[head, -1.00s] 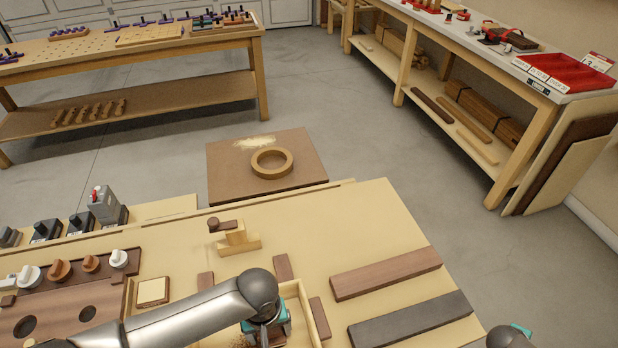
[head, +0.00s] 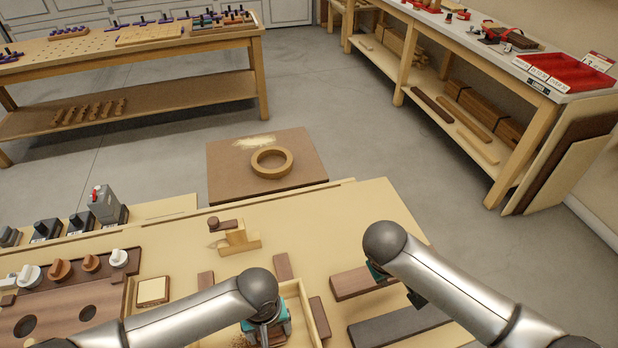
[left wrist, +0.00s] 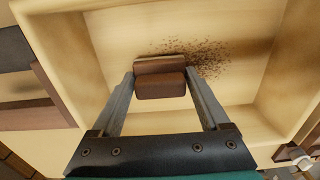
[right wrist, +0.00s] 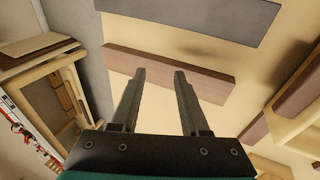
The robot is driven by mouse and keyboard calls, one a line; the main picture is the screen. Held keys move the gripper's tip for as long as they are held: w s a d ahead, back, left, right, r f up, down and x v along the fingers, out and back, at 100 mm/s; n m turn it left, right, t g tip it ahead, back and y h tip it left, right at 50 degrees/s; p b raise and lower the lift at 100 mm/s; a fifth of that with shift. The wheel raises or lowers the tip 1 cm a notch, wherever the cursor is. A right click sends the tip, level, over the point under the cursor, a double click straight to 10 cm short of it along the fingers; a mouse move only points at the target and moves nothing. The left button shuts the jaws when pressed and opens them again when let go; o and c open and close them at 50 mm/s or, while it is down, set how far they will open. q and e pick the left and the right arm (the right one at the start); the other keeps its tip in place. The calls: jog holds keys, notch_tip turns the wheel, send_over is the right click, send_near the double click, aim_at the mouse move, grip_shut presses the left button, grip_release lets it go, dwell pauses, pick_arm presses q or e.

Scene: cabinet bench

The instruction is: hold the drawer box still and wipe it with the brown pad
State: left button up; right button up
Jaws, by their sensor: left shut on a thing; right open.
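The drawer box (head: 304,295) is a pale open wooden box on the bench, partly hidden by my left arm in the head view. Its floor (left wrist: 120,50) shows in the left wrist view, with dark brown crumbs (left wrist: 205,57) on it. My left gripper (head: 264,328) is inside the box, shut on the brown pad (left wrist: 160,84), just beside the crumbs. I cannot tell if the pad touches the floor. My right gripper (head: 398,290) is open and empty, right of the box, over the reddish-brown bar; its fingers also show in the right wrist view (right wrist: 160,80).
A reddish-brown bar (head: 352,283) and a dark grey bar (head: 385,328) lie right of the box. Small brown blocks (head: 283,267) stand close around it. A wooden plane-like piece (head: 238,242) is behind it. A pale square tile (head: 153,291) and a knob rack (head: 60,285) are left.

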jog(key=s+a+r+y, duration=0.1)
jog(key=s+a+r, duration=0.1)
jog(key=a, duration=0.4)
jog(key=s+a+r+y, duration=0.2)
jog(key=a+r, duration=0.1)
jog(key=a, duration=0.3)
jog(key=g+y, duration=0.1)
send_near(310, 314)
jog(key=shift+m, duration=0.3)
jog(key=f, duration=0.8)
jog(key=shift+w+f, duration=0.1)
jog(key=shift+w, duration=0.3)
jog(key=shift+a, duration=0.1)
grip_shut()
jog(key=shift+w, duration=0.1)
